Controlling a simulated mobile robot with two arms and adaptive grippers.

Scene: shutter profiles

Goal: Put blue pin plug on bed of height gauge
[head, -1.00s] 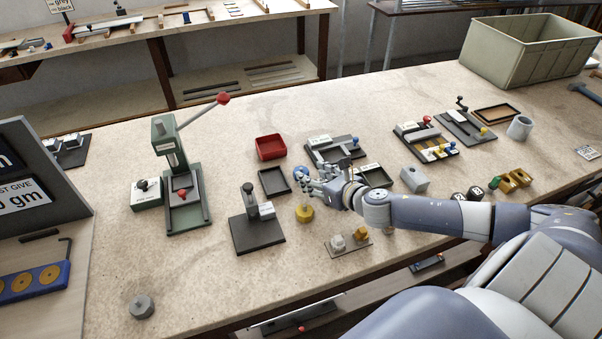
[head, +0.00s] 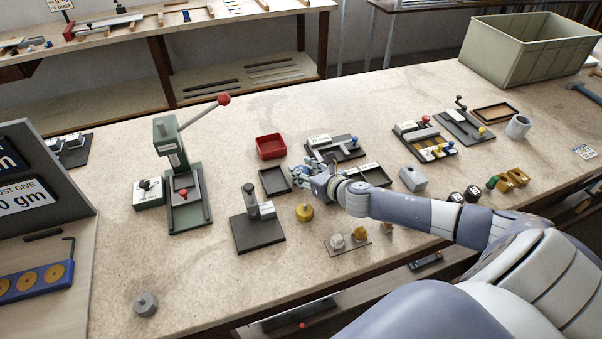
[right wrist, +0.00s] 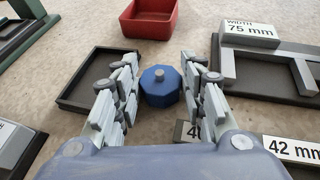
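The blue pin plug (right wrist: 160,86) is an eight-sided blue piece with a small grey pin on top. It stands on the table in the right wrist view. My right gripper (right wrist: 160,72) is open, with its fingers to the left and right of the plug and nothing held. In the head view my right gripper (head: 318,178) hides most of the plug. What looks like the height gauge (head: 257,235) is a dark base with an upright post and a grey labelled block, left of the gripper. My left gripper is not in view.
A yellow plug (head: 304,212) stands close to the gauge. A black tray (head: 274,181) and a red bin (head: 270,147) lie beyond. A gauge labelled 75 mm (right wrist: 250,32) stands right of the plug. A green lever press (head: 185,195) stands left. The front left table is mostly clear.

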